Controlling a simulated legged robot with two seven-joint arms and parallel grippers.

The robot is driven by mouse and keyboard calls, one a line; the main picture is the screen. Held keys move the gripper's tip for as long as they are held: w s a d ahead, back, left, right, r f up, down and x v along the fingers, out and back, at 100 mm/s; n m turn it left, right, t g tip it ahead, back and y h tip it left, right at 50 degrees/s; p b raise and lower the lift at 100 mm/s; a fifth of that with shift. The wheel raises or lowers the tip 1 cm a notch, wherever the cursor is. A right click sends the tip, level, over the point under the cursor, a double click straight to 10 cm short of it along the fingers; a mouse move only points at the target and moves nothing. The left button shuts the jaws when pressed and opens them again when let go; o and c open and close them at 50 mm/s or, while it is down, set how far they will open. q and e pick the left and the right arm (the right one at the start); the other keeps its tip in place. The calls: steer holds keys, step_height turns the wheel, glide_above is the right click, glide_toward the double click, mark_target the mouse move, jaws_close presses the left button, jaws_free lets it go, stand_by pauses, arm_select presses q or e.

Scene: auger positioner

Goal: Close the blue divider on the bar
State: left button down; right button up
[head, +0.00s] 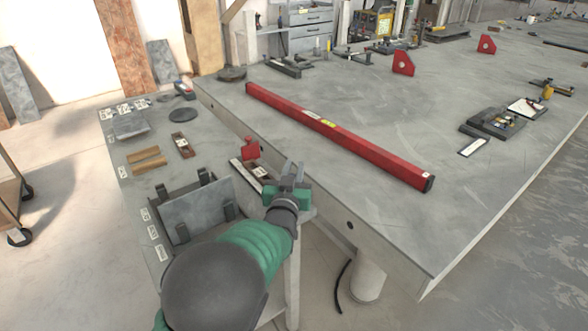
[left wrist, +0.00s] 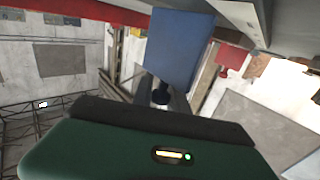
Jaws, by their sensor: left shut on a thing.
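The blue divider (left wrist: 180,48) is a flat blue plate with a dark knob-like foot, right in front of my left gripper in the left wrist view. In the head view it is hidden by the gripper. My left gripper (head: 291,172) is shut on the blue divider at the edge of the side bench. The bar (head: 247,174), narrow with white labels, lies just left of the gripper, its near part covered. A red divider (head: 251,149) stands by the bar; it also shows in the left wrist view (left wrist: 232,57). My right gripper is out of view.
A long red beam (head: 330,130) lies on the large grey table (head: 420,120) close beyond the gripper. A dark rack with a grey plate (head: 197,208) stands on the side bench left of my arm. Small wooden blocks (head: 148,160) lie farther left.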

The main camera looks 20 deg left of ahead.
arm_select(q)
steer(key=w+a, duration=0.2)
steer(key=shift+w+a+b, duration=0.1)
steer(key=shift+a+b, duration=0.25)
steer(key=shift+a, duration=0.05)
steer(key=c, duration=1.3)
jaws_free()
steer(key=shift+c, duration=0.2)
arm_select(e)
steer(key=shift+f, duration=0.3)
arm_select(q)
steer(key=s+d+p, duration=0.2)
steer(key=s, duration=1.4)
steer(key=shift+s+p, duration=0.4)
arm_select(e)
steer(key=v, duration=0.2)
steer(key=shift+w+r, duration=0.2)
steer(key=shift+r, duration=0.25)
arm_select(q)
steer(key=shift+d+f, duration=0.1)
